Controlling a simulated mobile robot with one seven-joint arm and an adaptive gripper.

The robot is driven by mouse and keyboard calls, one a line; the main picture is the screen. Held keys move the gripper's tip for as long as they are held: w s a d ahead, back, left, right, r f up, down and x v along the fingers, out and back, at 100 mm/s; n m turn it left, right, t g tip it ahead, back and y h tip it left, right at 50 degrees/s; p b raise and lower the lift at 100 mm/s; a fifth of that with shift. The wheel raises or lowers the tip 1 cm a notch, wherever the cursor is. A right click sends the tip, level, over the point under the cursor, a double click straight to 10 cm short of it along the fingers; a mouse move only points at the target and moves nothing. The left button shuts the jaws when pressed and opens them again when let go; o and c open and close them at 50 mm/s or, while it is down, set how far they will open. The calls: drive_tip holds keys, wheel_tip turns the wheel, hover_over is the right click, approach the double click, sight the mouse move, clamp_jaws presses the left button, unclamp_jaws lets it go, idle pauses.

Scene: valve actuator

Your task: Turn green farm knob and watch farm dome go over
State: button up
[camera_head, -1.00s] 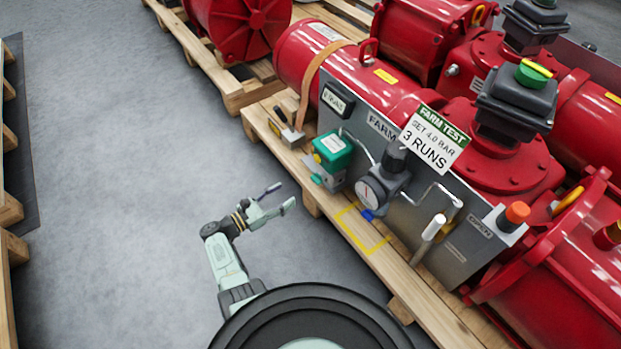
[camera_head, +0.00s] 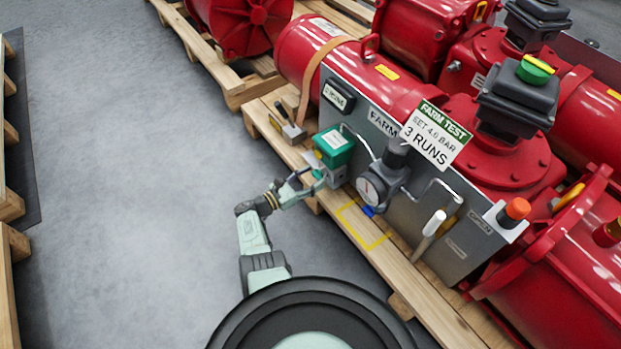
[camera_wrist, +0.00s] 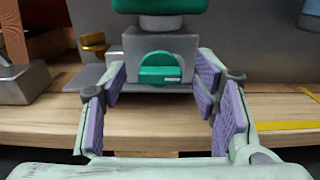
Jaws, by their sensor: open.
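The green knob (camera_wrist: 160,68) is a round dial with a raised bar grip. It sits on the front of a grey valve block (camera_wrist: 125,45) under a green-topped box, which also shows in the head view (camera_head: 334,146). The bar lies about level in the wrist view. My gripper (camera_wrist: 161,105) is open, its purple-padded fingers left and right of the knob with nothing between them. In the head view my gripper (camera_head: 305,183) is close to the valve block and hides the knob. The farm dome is a dark box with a green and yellow top (camera_head: 535,70) on the red actuator.
A gauge (camera_head: 371,188) and regulator stand right of the valve block on the grey panel. A white-handled lever (camera_head: 434,224) and an orange button (camera_head: 516,209) are further right. The wooden pallet (camera_head: 400,285) runs below. A yellow outline (camera_head: 362,240) marks bare wood. Grey floor is clear at left.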

drive_tip(key=shift+c, duration=0.5)
drive_tip(key=c, duration=1.1)
drive_tip(key=shift+o, duration=0.2)
